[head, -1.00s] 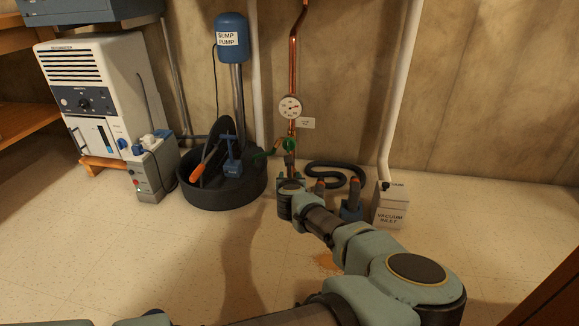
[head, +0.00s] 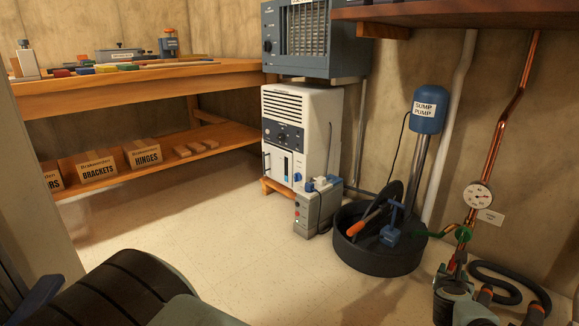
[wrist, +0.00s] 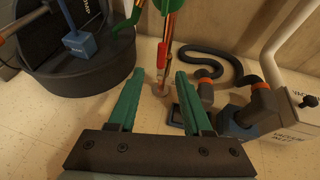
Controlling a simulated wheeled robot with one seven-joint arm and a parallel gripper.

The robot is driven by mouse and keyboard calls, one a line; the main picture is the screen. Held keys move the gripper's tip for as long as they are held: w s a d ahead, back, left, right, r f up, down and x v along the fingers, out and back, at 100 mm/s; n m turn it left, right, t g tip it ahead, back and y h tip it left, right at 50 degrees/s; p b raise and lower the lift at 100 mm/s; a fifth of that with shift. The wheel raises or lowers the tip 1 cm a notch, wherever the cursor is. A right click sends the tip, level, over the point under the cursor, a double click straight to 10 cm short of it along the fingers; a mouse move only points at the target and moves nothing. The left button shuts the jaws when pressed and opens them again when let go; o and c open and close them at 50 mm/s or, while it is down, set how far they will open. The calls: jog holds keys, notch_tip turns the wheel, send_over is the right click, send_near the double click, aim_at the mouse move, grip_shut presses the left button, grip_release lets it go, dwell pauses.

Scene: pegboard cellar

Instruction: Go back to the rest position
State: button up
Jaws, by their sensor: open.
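My gripper (wrist: 160,74) shows in the wrist view with its two green fingers apart and nothing between them. Just beyond the fingertips is the lower end of the copper pipe, with a red part (wrist: 162,54) on it. In the head view the end of my arm is at the lower right, below the green valve (head: 464,234) on the copper pipe (head: 512,100); its fingers cannot be made out there. A dark rounded part of my own body fills the lower left of the head view.
The black sump basin (head: 380,262) with the blue sump pump (head: 428,110) stands left of the pipe. A grey hose (head: 515,275) lies right of it. A white dehumidifier (head: 300,125) and wooden bench (head: 140,92) stand farther left. Open floor (head: 200,230) lies between.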

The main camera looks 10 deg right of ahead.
jog(key=w+a+r+n+y+p, duration=0.25)
jog(key=w+a+n+y, duration=0.45)
jog(key=w+a+n, duration=0.85)
jog(key=a+r+n+g+y+p, duration=0.1)
jog(key=a+r+n+g, duration=0.2)
jog(key=a, duration=0.5)
jog(key=w+a+r+n+y+p, duration=0.1)
jog(key=a+r+n+y, duration=0.1)
jog(key=a+n, duration=0.55)
jog(key=a+r+n+g+y+p, duration=0.1)
jog(key=a+r+n+g, duration=0.15)
jog(key=a, duration=0.75)
jog(key=s+a+r+n+g+h+p, duration=0.1)
jog(key=s+a+r+n+p, duration=0.1)
jog(key=s+a+r+n, duration=0.35)
jog(key=s+a+r+n+g+p, duration=0.1)
jog(key=s+a+r+n, duration=0.1)
jog(key=a+r+n, duration=0.45)
jog(key=s+a+r+n+h+p, duration=0.15)
jog(key=s+a+r+n, duration=0.35)
jog(key=r, duration=0.5)
notch_tip(320, 180, up, 37)
jog(key=w+a+m+p, duration=0.1)
jog(key=p, duration=3.7)
jog(key=shift+r+y, duration=0.2)
jog(key=shift+y, duration=0.15)
jog(key=shift+w+a+m, duration=0.1)
jog(key=shift+m, duration=0.15)
